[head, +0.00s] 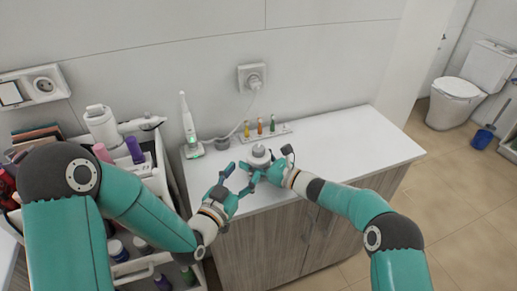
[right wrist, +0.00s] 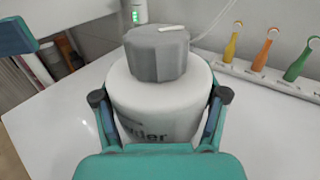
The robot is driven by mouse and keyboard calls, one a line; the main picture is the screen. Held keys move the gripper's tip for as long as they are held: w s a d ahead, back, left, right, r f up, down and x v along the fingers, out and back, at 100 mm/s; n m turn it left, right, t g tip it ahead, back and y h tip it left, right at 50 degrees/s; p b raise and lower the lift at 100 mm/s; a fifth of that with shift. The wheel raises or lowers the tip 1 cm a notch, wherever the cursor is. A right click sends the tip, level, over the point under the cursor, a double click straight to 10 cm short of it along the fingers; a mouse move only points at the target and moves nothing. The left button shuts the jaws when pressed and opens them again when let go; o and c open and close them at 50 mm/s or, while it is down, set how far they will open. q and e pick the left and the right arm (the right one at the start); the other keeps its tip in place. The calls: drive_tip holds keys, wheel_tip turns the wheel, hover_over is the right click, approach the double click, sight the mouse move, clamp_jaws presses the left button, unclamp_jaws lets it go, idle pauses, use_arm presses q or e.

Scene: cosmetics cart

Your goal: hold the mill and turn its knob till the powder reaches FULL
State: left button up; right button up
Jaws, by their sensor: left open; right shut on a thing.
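The mill is a white round body (right wrist: 160,92) with a grey faceted knob (right wrist: 157,54) on top. It stands upright on the white counter and also shows small in the head view (head: 259,154). My right gripper (head: 262,172) is shut around the sides of the mill body, below the knob. Dark lettering on the mill's near side is partly covered by my gripper. I cannot see the powder level or a FULL mark. My left gripper (head: 238,178) is open and empty, just left of the mill and apart from the knob.
Behind the mill stands a white rack (head: 283,131) with orange, yellow and green brush heads. An electric toothbrush (head: 187,121) on its charger stands behind left, its cable running to the wall socket (head: 252,78). A crowded cart (head: 161,172) is at left. The counter's right side (head: 365,137) is clear.

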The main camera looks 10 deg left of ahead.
sight(256, 153)
use_arm(q)
drive_tip(key=x, duration=1.1)
drive_tip(key=shift+w+a+f, duration=0.25)
drive_tip(key=shift+a+f, duration=0.1)
drive_tip(key=shift+c, duration=0.3)
drive_tip(key=c, duration=1.1)
drive_tip(key=shift+n+y, duration=0.3)
